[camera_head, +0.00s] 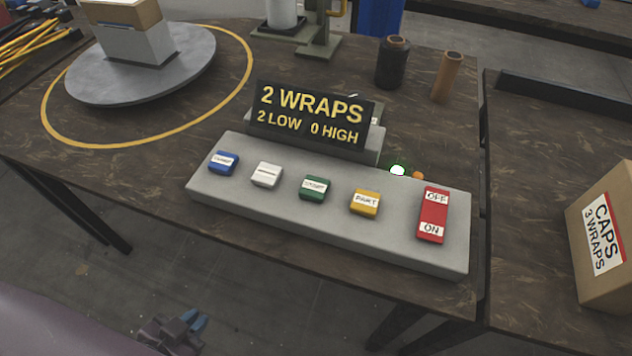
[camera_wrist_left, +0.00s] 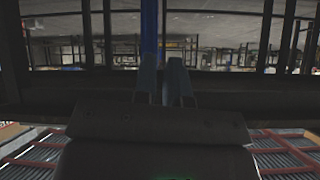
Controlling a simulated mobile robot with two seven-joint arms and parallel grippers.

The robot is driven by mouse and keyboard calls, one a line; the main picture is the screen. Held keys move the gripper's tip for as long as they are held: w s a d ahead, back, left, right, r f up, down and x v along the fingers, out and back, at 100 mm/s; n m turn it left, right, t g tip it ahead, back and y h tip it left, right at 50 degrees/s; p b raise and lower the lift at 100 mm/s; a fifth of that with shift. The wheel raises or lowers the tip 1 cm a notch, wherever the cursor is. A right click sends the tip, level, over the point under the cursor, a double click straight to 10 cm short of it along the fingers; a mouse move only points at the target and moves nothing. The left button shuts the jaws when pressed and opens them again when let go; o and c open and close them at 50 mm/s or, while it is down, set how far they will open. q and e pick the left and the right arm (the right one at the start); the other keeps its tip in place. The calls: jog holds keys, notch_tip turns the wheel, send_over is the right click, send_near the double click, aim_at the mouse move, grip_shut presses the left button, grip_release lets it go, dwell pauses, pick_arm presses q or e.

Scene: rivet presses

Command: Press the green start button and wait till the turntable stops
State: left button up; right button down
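The green start button (camera_head: 314,188) sits on the sloped grey control panel (camera_head: 225,195), between a white and a yellow button. The round grey turntable (camera_head: 85,90) stands at the upper left and carries a box (camera_head: 135,40) with a tan top; one frame cannot show whether it turns. A black display (camera_head: 310,116) reads "2 WRAPS, 2 LOW, 0 HIGH". My left gripper (camera_head: 190,320) is low in the head view, in front of and below the table edge, well apart from the panel. Its fingers (camera_wrist_left: 164,80) show a narrow empty gap in the wrist view. My right gripper is not visible.
The panel also bears a blue button (camera_head: 223,163), a white button (camera_head: 267,175), a yellow button (camera_head: 365,202) and a red OFF/ON switch (camera_head: 433,214). A green lamp (camera_head: 397,170) is lit behind it. A caps box (camera_head: 604,240) stands at the right. A yellow ring (camera_head: 150,138) surrounds the turntable.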

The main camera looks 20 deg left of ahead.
pick_arm(q)
grip_shut()
jog(key=shift+s, duration=0.1)
dwell(1.2)
jog(key=shift+d, duration=0.1)
